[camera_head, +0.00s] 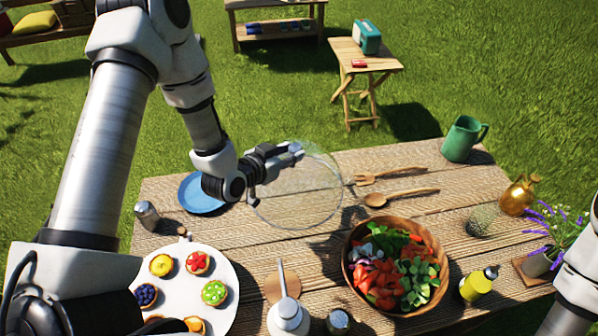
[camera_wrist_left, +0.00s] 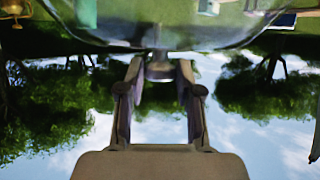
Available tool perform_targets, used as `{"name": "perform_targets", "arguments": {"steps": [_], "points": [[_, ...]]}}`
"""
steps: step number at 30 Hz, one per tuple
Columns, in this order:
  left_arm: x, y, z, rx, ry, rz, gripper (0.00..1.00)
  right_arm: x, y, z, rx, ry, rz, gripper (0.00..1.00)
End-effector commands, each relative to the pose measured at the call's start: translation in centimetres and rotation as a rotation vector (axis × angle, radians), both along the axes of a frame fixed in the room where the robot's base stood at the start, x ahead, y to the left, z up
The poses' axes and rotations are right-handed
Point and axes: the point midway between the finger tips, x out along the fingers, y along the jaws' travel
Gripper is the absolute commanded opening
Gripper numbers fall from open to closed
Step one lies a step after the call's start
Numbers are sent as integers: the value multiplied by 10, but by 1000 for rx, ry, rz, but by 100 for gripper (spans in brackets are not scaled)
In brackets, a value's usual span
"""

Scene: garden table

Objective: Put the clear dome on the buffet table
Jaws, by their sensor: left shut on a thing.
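The clear dome (camera_head: 300,195) is see-through with a thin round outline. In the head view it hangs over the back middle of the slatted wooden table (camera_head: 240,238), which shows through it. My left gripper (camera_head: 290,152) is shut on the dome's small top knob. In the left wrist view both fingers (camera_wrist_left: 160,75) close on the knob, and the curved glass (camera_wrist_left: 160,38) fills the top edge. The dome seems tilted and clear of the wood, but its height is hard to tell. My right gripper is outside both views.
A blue plate (camera_head: 201,194) lies left of the dome. A white platter (camera_head: 222,268) of tarts, a salad bowl (camera_head: 351,268) and a white bottle (camera_head: 288,318) stand in front. Wooden servers (camera_head: 405,195), a green pitcher (camera_head: 461,140) and a gold vase (camera_head: 517,197) are to the right.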

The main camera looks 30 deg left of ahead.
Motion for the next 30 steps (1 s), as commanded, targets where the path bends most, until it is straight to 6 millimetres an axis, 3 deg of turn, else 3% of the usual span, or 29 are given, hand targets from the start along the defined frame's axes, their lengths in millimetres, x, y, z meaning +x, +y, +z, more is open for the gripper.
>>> {"name": "perform_targets", "arguments": {"steps": [9, 20, 21, 22, 30], "points": [[0, 0, -48, 1, -1, -2, 0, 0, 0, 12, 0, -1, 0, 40], [0, 0, -56, 0, -4, 0, 0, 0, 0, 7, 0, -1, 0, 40], [0, 0, -55, 0, -2, 0, 49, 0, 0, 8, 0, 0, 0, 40], [0, 0, -55, 0, -2, 0, 60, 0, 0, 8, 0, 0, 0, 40], [0, 0, -54, 0, -2, 0, 60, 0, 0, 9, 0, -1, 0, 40]]}}
